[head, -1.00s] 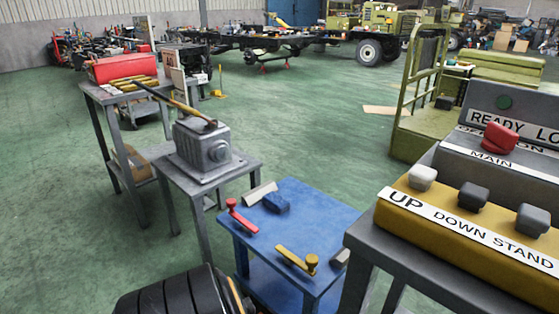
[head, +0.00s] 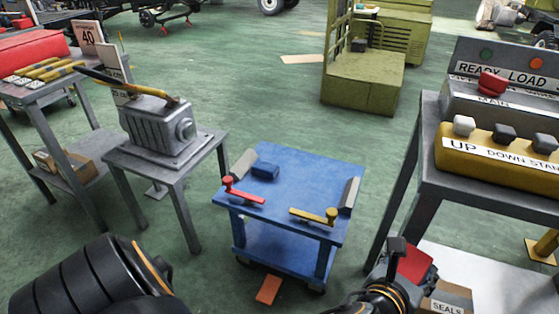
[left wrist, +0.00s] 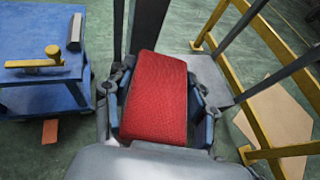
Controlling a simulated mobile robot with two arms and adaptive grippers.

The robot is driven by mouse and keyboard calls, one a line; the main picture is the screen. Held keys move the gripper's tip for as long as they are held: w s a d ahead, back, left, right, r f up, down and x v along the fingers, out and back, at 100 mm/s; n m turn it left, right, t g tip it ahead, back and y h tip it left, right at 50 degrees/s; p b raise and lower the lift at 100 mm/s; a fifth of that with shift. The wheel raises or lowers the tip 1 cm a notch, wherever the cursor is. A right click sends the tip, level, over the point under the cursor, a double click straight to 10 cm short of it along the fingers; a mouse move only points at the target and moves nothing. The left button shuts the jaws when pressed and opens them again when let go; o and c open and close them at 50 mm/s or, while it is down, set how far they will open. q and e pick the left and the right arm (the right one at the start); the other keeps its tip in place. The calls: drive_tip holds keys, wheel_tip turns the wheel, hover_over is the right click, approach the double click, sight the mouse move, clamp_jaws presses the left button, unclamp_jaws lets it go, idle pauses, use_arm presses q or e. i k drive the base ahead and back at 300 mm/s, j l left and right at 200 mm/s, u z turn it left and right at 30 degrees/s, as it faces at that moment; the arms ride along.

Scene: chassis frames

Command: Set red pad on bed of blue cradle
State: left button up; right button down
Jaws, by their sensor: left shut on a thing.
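The blue cradle (head: 300,185) is a low wheeled stand with a flat blue top. Its top bears grey end blocks, a small blue block (head: 265,171), a red lever (head: 243,196) and a yellow lever (head: 312,214). It also shows at the left of the left wrist view (left wrist: 25,20). My left gripper (head: 400,262) is right of the cradle's near right corner and apart from it. It is shut on the red pad (head: 416,264), which lies between both fingers in the left wrist view (left wrist: 156,95). My right gripper is not in view.
A grey table with the button console (head: 500,150) stands right of the cradle. A grey stand with a cast housing (head: 160,130) is at the left. A box marked SEALS (head: 446,299) sits low at the right. An orange piece (head: 268,289) lies on the floor.

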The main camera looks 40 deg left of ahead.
sight(317, 189)
drive_tip(key=j+u, duration=0.1)
drive_tip(key=i+u, duration=0.25)
drive_tip(key=i, duration=0.2)
drive_tip(key=i+l+u, duration=0.25)
drive_tip(key=i, duration=0.15)
